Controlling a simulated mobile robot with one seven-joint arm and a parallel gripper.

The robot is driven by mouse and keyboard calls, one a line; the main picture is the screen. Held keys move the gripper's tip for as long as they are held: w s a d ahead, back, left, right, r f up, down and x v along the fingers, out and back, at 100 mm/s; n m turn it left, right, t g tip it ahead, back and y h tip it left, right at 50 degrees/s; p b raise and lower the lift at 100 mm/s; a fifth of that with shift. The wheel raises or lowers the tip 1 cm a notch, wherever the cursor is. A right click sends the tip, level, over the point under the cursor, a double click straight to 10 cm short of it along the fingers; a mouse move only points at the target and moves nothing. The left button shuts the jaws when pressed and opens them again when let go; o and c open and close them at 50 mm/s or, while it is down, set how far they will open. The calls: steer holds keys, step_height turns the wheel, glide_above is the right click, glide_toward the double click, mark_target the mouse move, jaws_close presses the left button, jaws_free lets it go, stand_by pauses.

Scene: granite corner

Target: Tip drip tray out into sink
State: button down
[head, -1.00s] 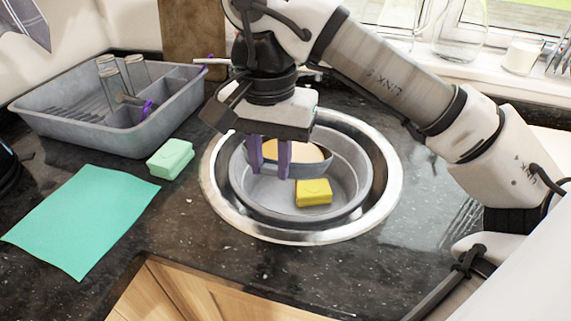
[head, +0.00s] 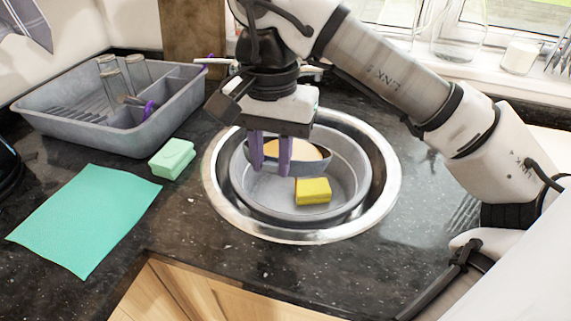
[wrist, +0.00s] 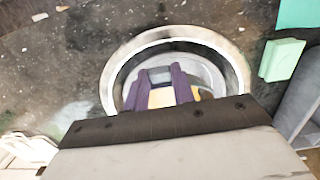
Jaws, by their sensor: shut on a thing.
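My gripper (head: 271,172) points down over the sink (head: 222,198), its purple fingers shut on the near rim of a round grey dish with a tan inside, which I take to be the drip tray (head: 314,167). The dish is above the grey basin (head: 355,180) set in the sink, its tan inside partly hidden by the fingers. A yellow sponge (head: 313,191) lies in the basin, just in front of the dish. In the wrist view the purple fingers (wrist: 162,85) show over the basin, with only a little of the dish visible.
A grey dish rack (head: 95,137) with several glasses stands at the back left. A green sponge (head: 172,158) lies left of the sink, beside a turquoise cloth (head: 85,220). Glassware and a candle (head: 520,56) stand on the windowsill. The front counter is clear.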

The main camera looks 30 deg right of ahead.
steer(key=shift+w+d+r+g+y+p, duration=0.3)
steer(key=shift+r+p, duration=0.25)
steer(key=shift+p, duration=0.55)
steer(key=shift+w+d+r+g+y+p, duration=0.3)
steer(key=shift+r+p, duration=0.2)
steer(key=shift+p, duration=0.55)
steer(key=shift+w+d+r+g+y+p, duration=0.15)
steer(key=shift+d+r+g+y+p, duration=0.3)
steer(key=shift+p, duration=0.65)
stand_by(0.8)
steer(key=shift+w+d+r+g+y+p, duration=0.35)
steer(key=shift+r+p, duration=0.3)
steer(key=shift+p, duration=0.85)
steer(key=shift+w+d+r+g+y+p, duration=0.25)
steer(key=shift+w+r+y+p, duration=0.3)
steer(key=shift+p, duration=0.95)
stand_by(1.0)
